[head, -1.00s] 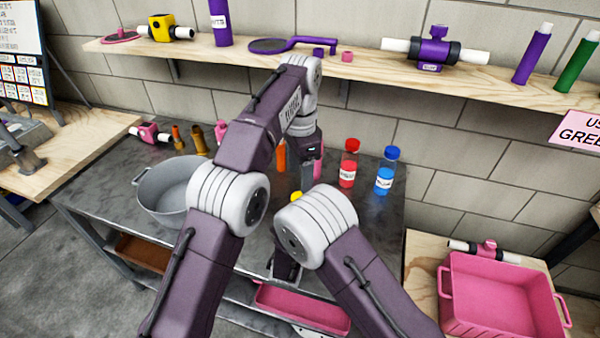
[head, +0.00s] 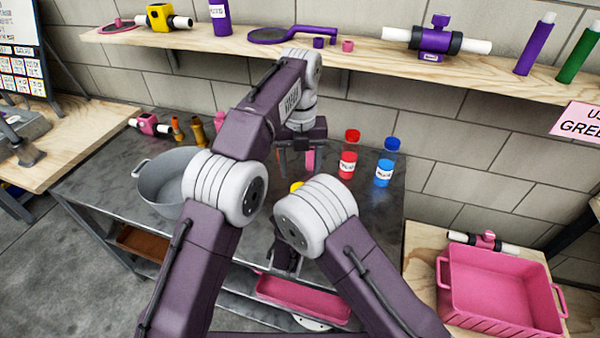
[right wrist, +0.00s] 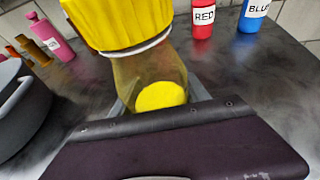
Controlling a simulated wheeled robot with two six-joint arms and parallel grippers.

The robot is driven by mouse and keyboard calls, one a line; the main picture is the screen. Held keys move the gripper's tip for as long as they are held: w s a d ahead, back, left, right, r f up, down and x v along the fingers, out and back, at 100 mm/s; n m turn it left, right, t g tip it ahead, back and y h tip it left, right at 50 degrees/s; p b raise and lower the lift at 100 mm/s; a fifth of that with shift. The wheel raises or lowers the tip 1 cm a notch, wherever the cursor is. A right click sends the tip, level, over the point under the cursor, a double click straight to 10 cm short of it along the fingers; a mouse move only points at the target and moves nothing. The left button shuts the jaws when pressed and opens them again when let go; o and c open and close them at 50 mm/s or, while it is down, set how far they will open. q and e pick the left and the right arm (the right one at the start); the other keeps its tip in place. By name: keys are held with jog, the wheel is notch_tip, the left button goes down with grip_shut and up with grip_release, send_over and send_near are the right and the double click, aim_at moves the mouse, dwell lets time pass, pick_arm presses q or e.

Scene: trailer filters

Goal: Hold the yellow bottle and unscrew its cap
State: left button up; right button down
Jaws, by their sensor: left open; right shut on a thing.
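The yellow bottle (right wrist: 150,72) fills the middle of the right wrist view, with clear walls and a ribbed yellow cap (right wrist: 120,22) on its neck. My right gripper (right wrist: 157,100) is shut on the bottle's body. In the head view only a bit of the yellow cap (head: 296,187) shows between my arms; the rest of the bottle and my right gripper are mostly hidden. My left gripper (head: 300,158) is open and empty, with its fingers apart, above and beyond the cap in the head view. It is not in the right wrist view.
A red bottle (head: 347,165) and a blue bottle (head: 384,172) stand right of my left gripper on the dark table. A grey pot (head: 160,190) stands at left, with small bottles behind it. A wooden shelf (head: 380,62) runs above. A pink crate (head: 500,290) is at lower right.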

pick_arm(q)
notch_tip(320, 180, down, 7)
jog(key=shift+f, duration=0.1)
dwell(0.3)
